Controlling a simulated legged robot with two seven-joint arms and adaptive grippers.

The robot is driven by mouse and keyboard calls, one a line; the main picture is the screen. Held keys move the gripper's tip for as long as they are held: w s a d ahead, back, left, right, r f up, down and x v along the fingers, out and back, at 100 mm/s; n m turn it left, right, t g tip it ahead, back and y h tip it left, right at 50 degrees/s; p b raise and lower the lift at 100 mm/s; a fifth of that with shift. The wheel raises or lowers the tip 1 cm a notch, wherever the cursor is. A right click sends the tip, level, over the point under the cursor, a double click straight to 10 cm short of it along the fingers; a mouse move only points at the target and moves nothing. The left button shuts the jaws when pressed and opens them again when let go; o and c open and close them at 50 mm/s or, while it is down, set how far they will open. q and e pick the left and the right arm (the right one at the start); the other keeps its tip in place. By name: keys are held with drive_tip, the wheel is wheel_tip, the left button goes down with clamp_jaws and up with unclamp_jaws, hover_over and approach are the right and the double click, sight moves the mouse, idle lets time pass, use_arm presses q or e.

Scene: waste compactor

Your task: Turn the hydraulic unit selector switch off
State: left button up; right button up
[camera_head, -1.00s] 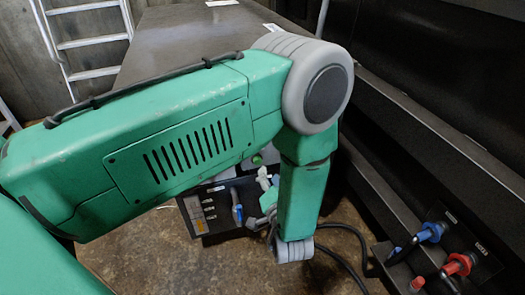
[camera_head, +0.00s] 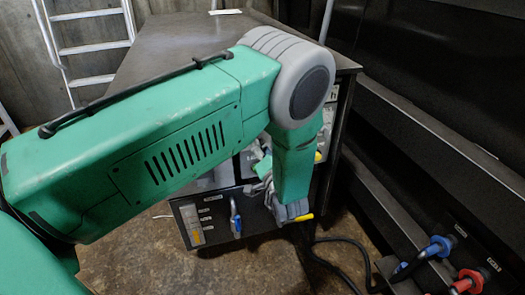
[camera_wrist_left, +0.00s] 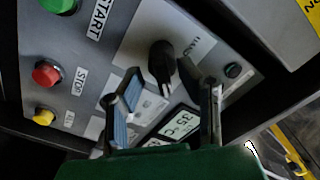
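The black selector knob (camera_wrist_left: 162,60) sits on a light plate of the grey control panel (camera_wrist_left: 118,50) in the left wrist view; the small label beside it is hard to read. My left gripper (camera_wrist_left: 162,78) is open, its two fingers apart on either side of the knob, tips near the panel. I cannot tell whether they touch the knob. In the head view the left gripper (camera_head: 262,172) is partly hidden behind my green forearm, facing the cabinet. My right gripper is not in view.
The panel also bears a green START button (camera_wrist_left: 58,4), a red STOP button (camera_wrist_left: 46,74), a yellow button (camera_wrist_left: 44,117) and a temperature display (camera_wrist_left: 178,124). A low box with a blue handle (camera_head: 235,217) stands below. Blue (camera_head: 437,247) and red (camera_head: 470,278) valve handles are at right.

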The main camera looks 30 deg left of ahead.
use_arm(q)
drive_tip(key=shift+w+a+f, duration=0.1)
drive_tip(key=shift+w+a, duration=0.1)
drive_tip(key=shift+a, duration=0.4)
drive_tip(key=shift+d, duration=0.1)
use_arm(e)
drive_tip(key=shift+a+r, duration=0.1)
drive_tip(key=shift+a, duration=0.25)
use_arm(q)
drive_tip(key=shift+d, duration=0.35)
clamp_jaws()
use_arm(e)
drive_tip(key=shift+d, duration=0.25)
